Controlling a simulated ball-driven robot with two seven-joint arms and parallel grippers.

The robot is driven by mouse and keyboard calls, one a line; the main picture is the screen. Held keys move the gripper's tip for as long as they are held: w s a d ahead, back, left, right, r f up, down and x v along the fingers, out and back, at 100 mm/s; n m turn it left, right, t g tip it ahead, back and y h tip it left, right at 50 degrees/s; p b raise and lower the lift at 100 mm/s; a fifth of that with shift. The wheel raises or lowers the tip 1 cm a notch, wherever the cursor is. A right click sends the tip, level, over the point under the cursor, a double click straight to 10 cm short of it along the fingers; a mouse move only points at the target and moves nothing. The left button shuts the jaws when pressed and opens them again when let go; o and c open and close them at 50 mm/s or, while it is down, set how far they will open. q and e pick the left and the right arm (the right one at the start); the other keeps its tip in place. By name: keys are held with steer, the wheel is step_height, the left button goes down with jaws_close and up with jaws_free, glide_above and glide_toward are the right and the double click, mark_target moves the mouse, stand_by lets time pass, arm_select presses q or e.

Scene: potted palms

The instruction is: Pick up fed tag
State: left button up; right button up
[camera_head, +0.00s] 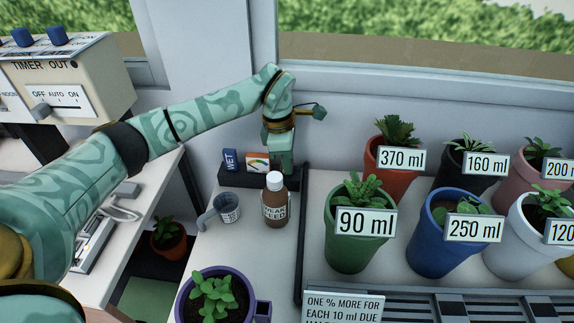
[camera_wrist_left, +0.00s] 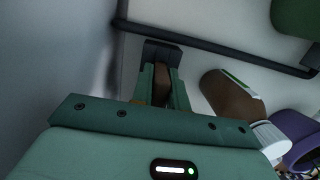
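My left gripper (camera_head: 281,166) points down at the right end of a small dark rack (camera_head: 232,176) by the wall. In the left wrist view its two green fingers (camera_wrist_left: 162,88) stand on either side of a brown piece (camera_wrist_left: 161,78) at the dark rack (camera_wrist_left: 162,50). I cannot tell whether the fingers press on it. No tag lettered FED can be read; the gripper covers that end of the rack. A blue WET tag (camera_head: 231,160) and a card with a coloured dial (camera_head: 257,163) stand in the rack to the left. My right gripper is not in view.
A brown bottle (camera_head: 275,205) stands just in front of the gripper, with a grey measuring cup (camera_head: 228,208) to its left. A purple pot (camera_head: 187,292) is nearer. Labelled potted plants, including a green pot (camera_head: 345,250), fill the right side.

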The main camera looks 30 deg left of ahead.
arm_select(q)
jaws_close()
